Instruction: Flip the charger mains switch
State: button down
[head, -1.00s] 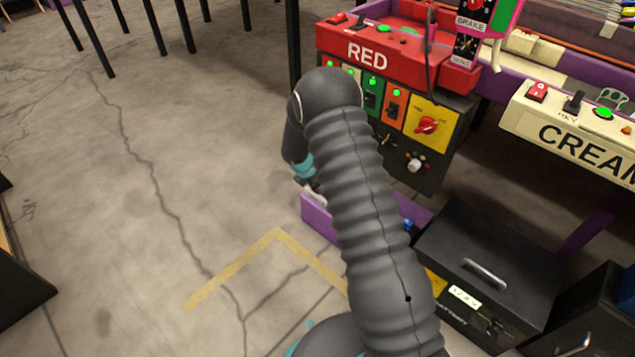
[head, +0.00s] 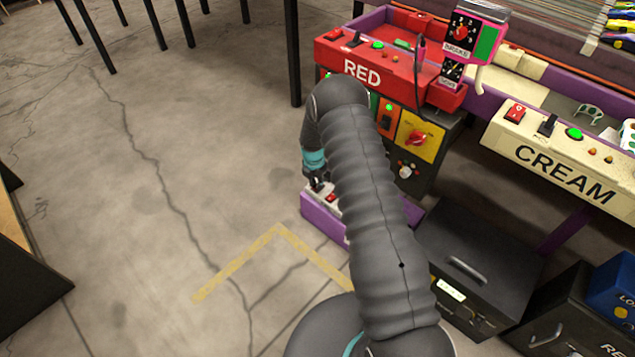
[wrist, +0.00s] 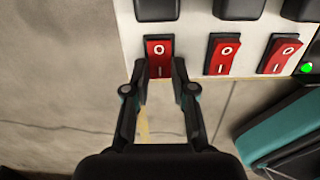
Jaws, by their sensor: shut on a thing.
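In the wrist view, a white panel (wrist: 203,60) carries a row of red rocker switches marked O and I. My gripper (wrist: 160,68) has one finger on each side of the leftmost red switch (wrist: 160,54), shut on it. A second red switch (wrist: 223,56) and a third red switch (wrist: 281,55) sit to its right, clear of the fingers. In the head view, my gripper (head: 317,187) points down at the white-topped unit with a red switch (head: 331,198), low beside the RED bench. No label shows which switch is the mains; my arm hides part of the unit.
Black rockers (wrist: 157,8) line the panel's upper edge in the wrist view. The RED console (head: 375,65) stands behind my arm, the CREAM console (head: 560,165) to the right. A black case (head: 480,255) lies right of my arm. Floor at left is open.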

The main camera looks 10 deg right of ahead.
jog(key=shift+w+r, duration=0.1)
jog(key=shift+w, duration=0.1)
jog(key=c, duration=1)
grip_release()
jog(key=shift+o, duration=0.2)
jog(key=shift+s, duration=0.1)
